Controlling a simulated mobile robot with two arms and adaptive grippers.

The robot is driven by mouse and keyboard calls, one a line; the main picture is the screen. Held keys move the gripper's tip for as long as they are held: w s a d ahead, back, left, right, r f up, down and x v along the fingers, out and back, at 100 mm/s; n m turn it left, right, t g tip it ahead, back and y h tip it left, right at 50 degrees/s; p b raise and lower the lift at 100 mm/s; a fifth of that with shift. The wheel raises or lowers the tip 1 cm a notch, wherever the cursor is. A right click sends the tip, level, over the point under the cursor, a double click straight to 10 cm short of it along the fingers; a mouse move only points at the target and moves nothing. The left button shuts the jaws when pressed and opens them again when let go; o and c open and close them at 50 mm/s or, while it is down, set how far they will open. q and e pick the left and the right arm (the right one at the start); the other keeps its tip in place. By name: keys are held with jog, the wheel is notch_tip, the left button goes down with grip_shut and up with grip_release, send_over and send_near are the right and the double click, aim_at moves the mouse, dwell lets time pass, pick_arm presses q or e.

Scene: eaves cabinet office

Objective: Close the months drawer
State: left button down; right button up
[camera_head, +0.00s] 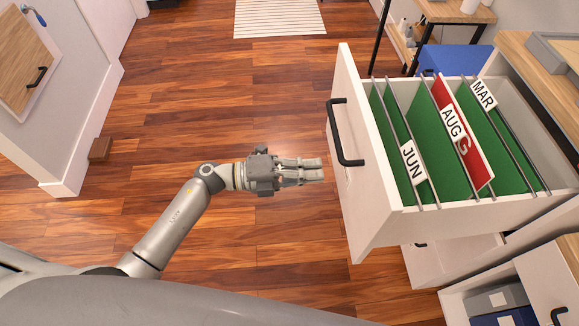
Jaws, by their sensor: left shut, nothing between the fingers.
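The months drawer (356,197) is pulled far out of the white cabinet on the right. It has a white front with a black bar handle (343,134). Inside hang green folders (437,150) and a red one (471,158), with tabs reading JUN, AUG and MAR; another tab is partly hidden behind AUG. My left gripper (322,170) is shut and empty. It points right, a little short of the drawer front, in the picture below the handle. I see no contact with the drawer. My right gripper is not in view.
Below the drawer is another white drawer (425,262), and a lower compartment holds grey and blue boxes (497,300). A wooden top with a grey tray (553,50) is at the right. The wooden floor (240,110) left of the drawer is clear. A striped rug (279,17) lies farther back.

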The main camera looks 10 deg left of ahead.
pick_arm(q)
jog(key=x, duration=0.5)
jog(key=shift+w+d+p, duration=0.15)
jog(key=shift+d+p, duration=0.1)
jog(key=shift+p, duration=0.15)
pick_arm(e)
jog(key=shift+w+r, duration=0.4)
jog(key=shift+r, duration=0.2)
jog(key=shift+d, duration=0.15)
